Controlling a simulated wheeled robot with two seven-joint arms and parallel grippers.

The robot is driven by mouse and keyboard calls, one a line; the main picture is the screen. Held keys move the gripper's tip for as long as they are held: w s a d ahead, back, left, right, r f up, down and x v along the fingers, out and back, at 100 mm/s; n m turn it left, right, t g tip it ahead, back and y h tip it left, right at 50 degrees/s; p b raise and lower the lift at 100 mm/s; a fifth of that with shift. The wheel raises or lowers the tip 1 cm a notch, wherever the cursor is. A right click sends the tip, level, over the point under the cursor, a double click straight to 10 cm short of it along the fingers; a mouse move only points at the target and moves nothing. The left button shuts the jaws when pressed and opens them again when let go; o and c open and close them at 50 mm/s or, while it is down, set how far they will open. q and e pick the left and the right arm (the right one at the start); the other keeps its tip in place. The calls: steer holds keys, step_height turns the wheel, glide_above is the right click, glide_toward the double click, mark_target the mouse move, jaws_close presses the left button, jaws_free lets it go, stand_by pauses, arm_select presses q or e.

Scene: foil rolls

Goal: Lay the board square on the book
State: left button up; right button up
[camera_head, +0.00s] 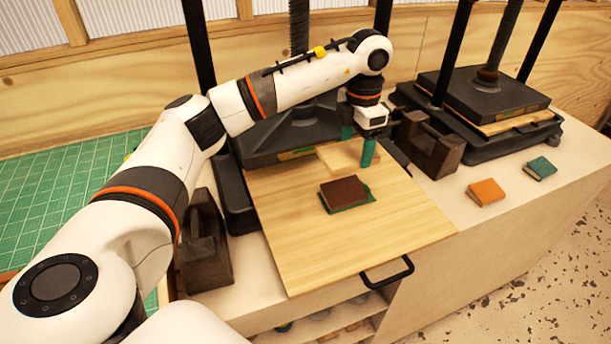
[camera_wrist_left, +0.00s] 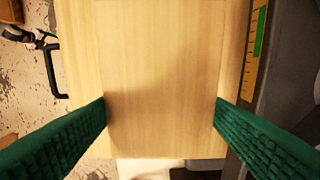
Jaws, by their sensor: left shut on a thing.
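The board (camera_head: 340,157) is a small pale wooden panel. My left gripper (camera_head: 358,142) is shut on it, with a green finger at either side. In the left wrist view the board (camera_wrist_left: 160,70) fills the space between the fingers of the left gripper (camera_wrist_left: 160,106). The book (camera_head: 343,191) has a dark brown cover, with green showing under its edge, and lies on the large wooden pull-out panel (camera_head: 410,220). The board is behind the book in the head view, not on it. The book does not show in the wrist view. My right gripper is not in view.
A black press (camera_head: 275,145) stands behind the panel, and another (camera_head: 485,95) at the right. Dark wooden blocks (camera_head: 205,245) (camera_head: 430,145) flank the panel. Orange (camera_head: 486,191) and teal (camera_head: 540,168) books lie right. The panel's front, by its black handle (camera_head: 388,273), is clear.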

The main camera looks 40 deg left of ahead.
arm_select(q)
steer(key=p, duration=0.2)
glide_above(350, 190)
steer(key=f, duration=0.6)
steer(key=shift+w, duration=0.2)
step_height(350, 190, down, 4)
steer(key=shift+s+r+p, duration=0.1)
steer(key=shift+s+p, duration=0.05)
steer(key=shift+p, duration=0.45)
steer(key=shift+f, duration=0.3)
steer(key=o, duration=1)
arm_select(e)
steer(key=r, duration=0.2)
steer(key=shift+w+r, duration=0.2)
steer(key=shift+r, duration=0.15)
arm_select(q)
steer(key=shift+r, duration=0.15)
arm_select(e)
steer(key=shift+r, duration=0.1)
